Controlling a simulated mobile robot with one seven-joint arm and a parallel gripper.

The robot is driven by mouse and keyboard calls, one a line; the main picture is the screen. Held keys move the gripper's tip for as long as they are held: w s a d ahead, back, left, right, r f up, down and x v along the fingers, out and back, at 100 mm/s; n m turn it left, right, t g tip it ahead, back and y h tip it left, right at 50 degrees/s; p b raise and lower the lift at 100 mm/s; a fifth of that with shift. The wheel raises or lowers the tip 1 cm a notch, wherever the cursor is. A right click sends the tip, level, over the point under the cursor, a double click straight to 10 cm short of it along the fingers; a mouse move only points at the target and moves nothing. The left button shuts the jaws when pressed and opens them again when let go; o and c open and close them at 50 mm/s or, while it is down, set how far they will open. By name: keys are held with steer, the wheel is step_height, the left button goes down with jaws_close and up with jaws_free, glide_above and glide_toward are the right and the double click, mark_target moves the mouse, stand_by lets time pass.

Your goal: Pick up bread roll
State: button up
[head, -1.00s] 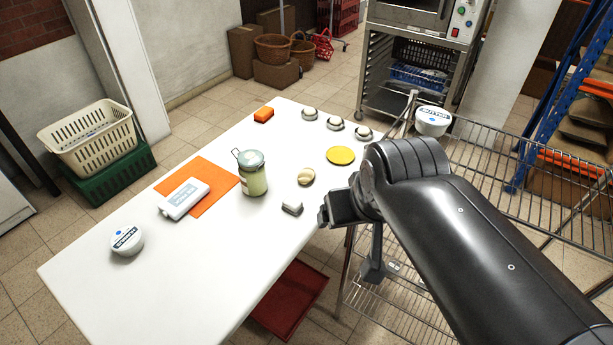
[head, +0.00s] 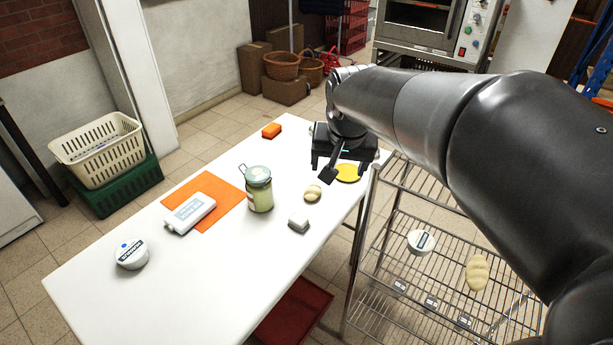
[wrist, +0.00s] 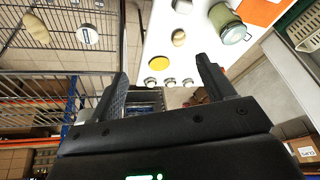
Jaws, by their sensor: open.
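A small tan bread roll (head: 313,193) lies on the white table (head: 215,270), between the glass jar (head: 259,190) and the yellow disc (head: 347,173). It also shows in the wrist view (wrist: 179,37), at the top, beyond my fingertips. My gripper (head: 340,165) is over the far right part of the table, farther back than the roll and apart from it. Its two fingers are spread with nothing between them in the wrist view (wrist: 160,75). A longer, ridged bread-like piece (head: 477,273) lies on the wire rack at the right.
A small grey-white block (head: 298,222) sits just in front of the roll. An orange mat (head: 228,205) with a white carton (head: 190,213) lies left of the jar. The wire rack (head: 385,275) borders the table's right edge.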

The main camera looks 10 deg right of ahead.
steer(key=w+f+m, duration=0.1)
steer(key=w+f, duration=0.2)
steer(key=w, duration=0.6)
steer(key=m+g+h, duration=0.2)
steer(key=m, duration=0.3)
glide_above(312, 189)
steer(key=a, duration=0.1)
step_height(312, 189, down, 28)
steer(key=shift+s+a+r, duration=0.1)
steer(key=shift+r, duration=0.15)
steer(key=x, duration=0.5)
steer(key=shift+s+f, duration=0.15)
steer(key=shift+s, duration=0.15)
steer(key=c, duration=1.1)
